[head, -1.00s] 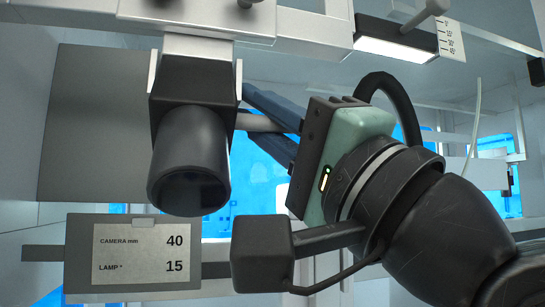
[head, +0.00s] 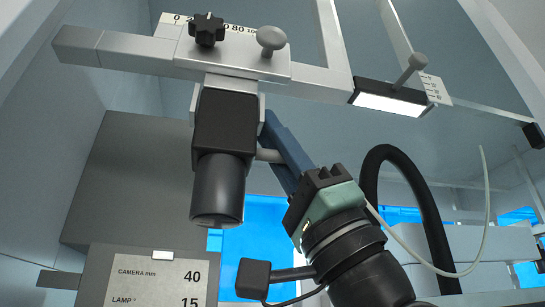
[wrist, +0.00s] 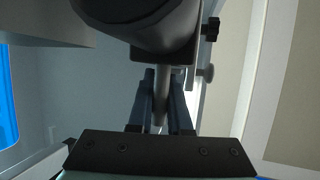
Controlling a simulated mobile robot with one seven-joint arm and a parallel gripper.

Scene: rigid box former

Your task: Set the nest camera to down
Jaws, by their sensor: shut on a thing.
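The nest camera (head: 223,130) is a black block with a dark round lens barrel (head: 218,190) in the head view. It hangs under a grey carriage on the overhead rail, and the barrel points downward. A grey rod (head: 268,156) sticks out from its right side. My gripper (head: 274,130), with blue fingers, is at that rod. In the wrist view the rod (wrist: 161,100) runs between the two fingers of my gripper (wrist: 162,82), which is shut on it. The camera's dark underside (wrist: 155,25) fills the top of the wrist view.
A black star knob (head: 206,29) and a grey round knob (head: 271,40) sit on the carriage by a scale. A lit lamp bar (head: 390,103) hangs at right. A card (head: 155,285) reads camera mm 40, lamp ° 15. A pale cable (head: 484,215) hangs at right.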

